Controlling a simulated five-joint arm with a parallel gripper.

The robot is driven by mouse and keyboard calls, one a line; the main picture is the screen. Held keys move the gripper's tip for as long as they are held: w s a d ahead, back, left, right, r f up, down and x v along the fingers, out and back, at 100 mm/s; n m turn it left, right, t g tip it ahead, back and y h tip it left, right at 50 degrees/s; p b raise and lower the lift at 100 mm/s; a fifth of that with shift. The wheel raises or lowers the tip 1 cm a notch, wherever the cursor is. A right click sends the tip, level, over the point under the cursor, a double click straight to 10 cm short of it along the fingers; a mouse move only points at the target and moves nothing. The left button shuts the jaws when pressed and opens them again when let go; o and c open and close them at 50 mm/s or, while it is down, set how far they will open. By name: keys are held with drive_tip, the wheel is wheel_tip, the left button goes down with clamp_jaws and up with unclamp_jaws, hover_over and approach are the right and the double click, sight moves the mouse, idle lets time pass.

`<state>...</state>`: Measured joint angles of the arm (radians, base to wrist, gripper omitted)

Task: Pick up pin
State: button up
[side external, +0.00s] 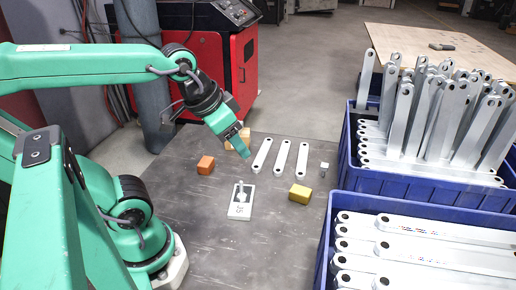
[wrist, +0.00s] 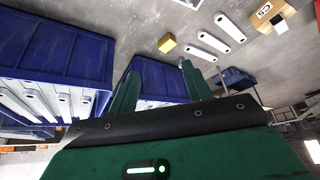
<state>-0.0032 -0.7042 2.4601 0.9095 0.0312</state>
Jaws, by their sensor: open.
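A small grey metal piece (side external: 241,190), which looks like the pin, is on the white labelled plate (side external: 239,211) on the dark table. It is too small to tell whether it stands or lies. Another small silver-white piece (side external: 324,167) sits to the right of the brackets; I cannot tell whether it is a pin. My gripper (side external: 245,157) is above the table, behind the plate and left of the brackets, apart from the metal piece. In the wrist view my gripper (wrist: 160,88) is open, with its green fingers apart and nothing visible between them.
Three pale brackets (side external: 281,158) lie side by side. An orange block (side external: 206,165), a yellow block (side external: 300,194) and a partly hidden tan block (side external: 243,133) lie around. Two blue crates of brackets (side external: 430,192) (side external: 324,243) line the right. The table front is clear.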

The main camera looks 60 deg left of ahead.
drive_tip(key=w+r+m+g, duration=0.1)
drive_tip(key=w+r+m, duration=0.15)
drive_tip(key=w, duration=0.65)
drive_tip(key=m+g, duration=0.4)
drive_tip(key=m, duration=0.3)
hover_over(323, 164)
wheel_tip(323, 164, down, 14)
drive_tip(key=f, duration=0.1)
drive_tip(key=shift+d+f, duration=0.1)
drive_tip(key=shift+f, duration=2.05)
drive_tip(key=shift+f, duration=3.6)
drive_tip(key=shift+c, duration=0.2)
clamp_jaws()
